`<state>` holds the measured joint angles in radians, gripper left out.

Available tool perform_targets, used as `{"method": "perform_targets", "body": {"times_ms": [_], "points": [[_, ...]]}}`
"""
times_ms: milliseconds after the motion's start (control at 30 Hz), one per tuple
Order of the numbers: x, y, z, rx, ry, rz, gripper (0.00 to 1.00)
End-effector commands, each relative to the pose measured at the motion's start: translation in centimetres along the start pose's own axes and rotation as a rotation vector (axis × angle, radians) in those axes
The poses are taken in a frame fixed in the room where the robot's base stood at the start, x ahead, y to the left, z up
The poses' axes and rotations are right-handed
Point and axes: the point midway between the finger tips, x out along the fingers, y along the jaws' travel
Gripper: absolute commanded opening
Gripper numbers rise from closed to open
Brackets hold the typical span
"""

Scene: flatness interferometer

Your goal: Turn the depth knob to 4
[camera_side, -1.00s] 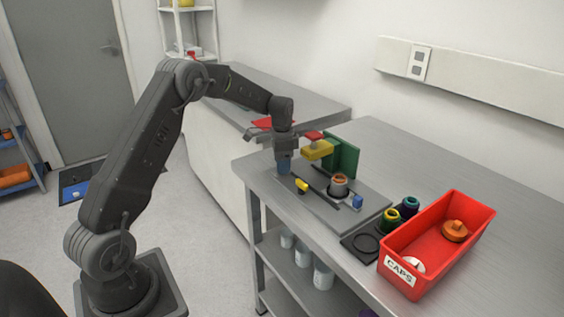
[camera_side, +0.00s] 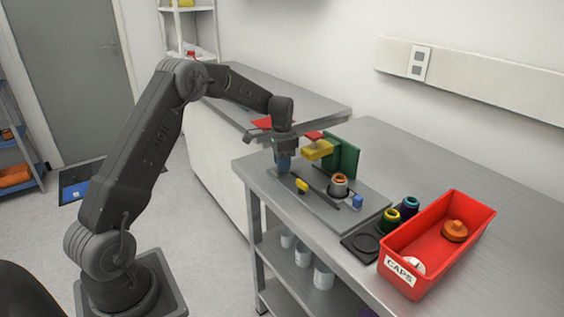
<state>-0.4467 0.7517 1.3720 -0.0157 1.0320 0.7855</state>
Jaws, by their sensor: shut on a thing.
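My gripper (camera_side: 284,163) points down at the left end of the grey base plate of the instrument. It is shut on a blue knob (camera_side: 284,170), which I take to be the depth knob. The fingers hide much of the knob, and I cannot read any scale or number on it. The instrument (camera_side: 365,206) has a green upright block (camera_side: 345,156), a yellow arm with a red top (camera_side: 317,150), a small yellow part (camera_side: 301,186) and a small blue part (camera_side: 358,202).
A red CAPS bin (camera_side: 470,251) stands at the right.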

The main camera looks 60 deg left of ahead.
Motion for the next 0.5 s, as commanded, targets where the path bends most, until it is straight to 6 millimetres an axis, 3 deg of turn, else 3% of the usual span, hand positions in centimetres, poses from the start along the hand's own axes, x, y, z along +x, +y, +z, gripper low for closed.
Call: {"method": "perform_targets", "body": {"times_ms": [500], "points": [[-0.14, -0.01, -0.03, -0.422, 0.011, 0.0, 0.08]]}}
